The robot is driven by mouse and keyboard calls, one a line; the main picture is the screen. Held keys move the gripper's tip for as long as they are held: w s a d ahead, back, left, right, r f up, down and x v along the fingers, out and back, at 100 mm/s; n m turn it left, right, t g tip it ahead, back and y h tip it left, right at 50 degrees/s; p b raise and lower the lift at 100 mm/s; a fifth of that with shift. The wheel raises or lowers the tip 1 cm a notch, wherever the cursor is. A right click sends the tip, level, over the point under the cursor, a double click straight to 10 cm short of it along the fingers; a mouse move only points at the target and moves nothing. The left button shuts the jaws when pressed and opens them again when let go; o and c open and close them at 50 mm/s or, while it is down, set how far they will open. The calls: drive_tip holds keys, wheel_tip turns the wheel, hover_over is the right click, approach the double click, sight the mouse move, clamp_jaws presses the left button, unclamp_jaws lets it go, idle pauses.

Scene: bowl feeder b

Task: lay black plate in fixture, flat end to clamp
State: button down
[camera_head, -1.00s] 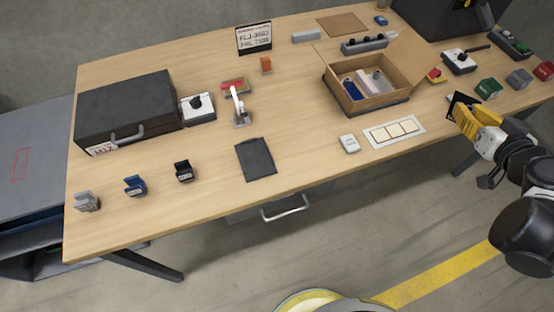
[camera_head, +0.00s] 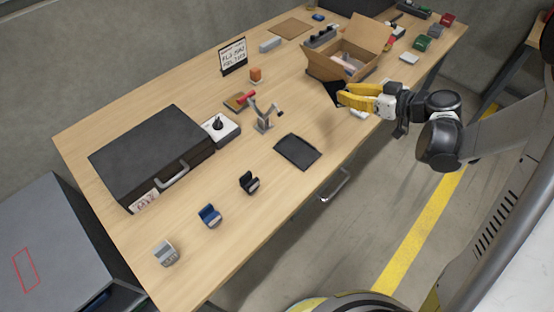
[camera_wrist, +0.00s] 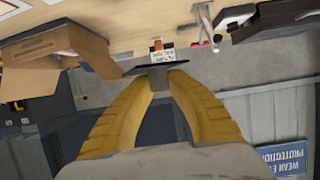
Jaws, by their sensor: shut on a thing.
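My gripper (camera_head: 342,94) is shut on a small black plate (camera_head: 332,91), holding it above the table near the open cardboard box. In the wrist view, the plate (camera_wrist: 150,69) lies across the yellow fingertips (camera_wrist: 160,73) and is seen nearly edge-on. Which end of it is flat, I cannot tell. The fixture (camera_head: 237,102) appears as a small brownish block with a red part, at the table's middle. My gripper is well to the right of both.
The cardboard box (camera_head: 325,68) is open just behind my gripper. A dark tray (camera_head: 298,152) lies in front of the clamp. A black case (camera_head: 150,155) and a white box with a black knob (camera_head: 220,129) stand left. A sign (camera_head: 233,57) stands behind. Bare tabletop lies between gripper and clamp.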

drive_tip(key=f+n+g+y, duration=0.1)
drive_tip(key=a+f+n+g, duration=0.1)
drive_tip(key=n+g, duration=0.1)
drive_tip(key=f+n+g+y, duration=0.1)
drive_tip(key=g, duration=0.1)
drive_tip(key=shift+w+a+f+n+y, duration=0.3)
drive_tip(key=shift+a+n, duration=0.05)
drive_tip(key=shift+n, duration=0.05)
drive_tip(key=n+g, duration=0.1)
drive_tip(key=g, duration=0.1)
drive_tip(key=b, duration=0.5)
hover_over(306, 156)
drive_tip(key=shift+n, duration=0.3)
wheel_tip(306, 156, down, 8)
drive_tip(key=shift+r, duration=0.1)
drive_tip(key=shift+f+b, duration=1.05)
drive_tip(key=shift+f, duration=0.9)
drive_tip(key=shift+f, duration=0.2)
drive_tip(key=c, duration=1.4)
unclamp_jaws()
drive_tip(key=shift+r, duration=0.15)
